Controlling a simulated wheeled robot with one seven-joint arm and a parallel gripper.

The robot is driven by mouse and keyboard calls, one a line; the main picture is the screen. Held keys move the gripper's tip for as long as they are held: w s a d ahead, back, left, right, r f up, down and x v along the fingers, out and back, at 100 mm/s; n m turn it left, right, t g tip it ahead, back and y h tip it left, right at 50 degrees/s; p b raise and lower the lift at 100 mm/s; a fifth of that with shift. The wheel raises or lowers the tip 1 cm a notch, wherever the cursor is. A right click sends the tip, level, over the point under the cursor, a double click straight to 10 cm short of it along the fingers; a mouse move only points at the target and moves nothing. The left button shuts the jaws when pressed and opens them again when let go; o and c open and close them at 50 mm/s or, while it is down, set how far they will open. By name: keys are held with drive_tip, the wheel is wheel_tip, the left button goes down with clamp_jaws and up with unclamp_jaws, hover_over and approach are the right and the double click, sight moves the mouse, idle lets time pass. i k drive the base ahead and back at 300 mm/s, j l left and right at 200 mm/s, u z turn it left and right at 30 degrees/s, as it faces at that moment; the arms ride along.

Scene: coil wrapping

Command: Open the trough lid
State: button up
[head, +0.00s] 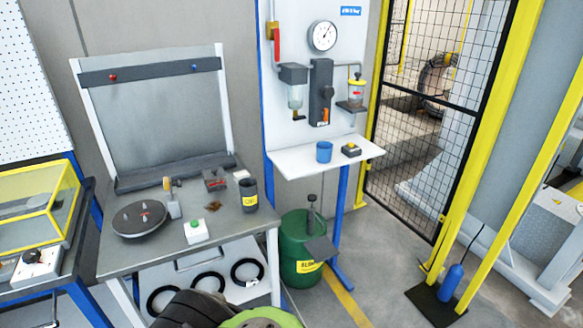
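No part is clearly marked as the trough lid. A clear cover with a yellow frame (38,205) sits closed over a box on the left bench. A long dark grey ledge (175,172) runs along the back of the middle bench, below a tilted grey panel (155,120); I cannot tell whether it is a trough or a lid. Part of my arm shows at the bottom middle, dark grey with a green rim. My gripper is not in view, so its state and hold are hidden.
A white shelf (300,160) holds a blue cup (324,151). A green drum (302,250) stands below. Mesh fencing (425,110) closes the right.

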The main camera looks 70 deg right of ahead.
sight(214, 173)
drive_tip(key=z, duration=1.6)
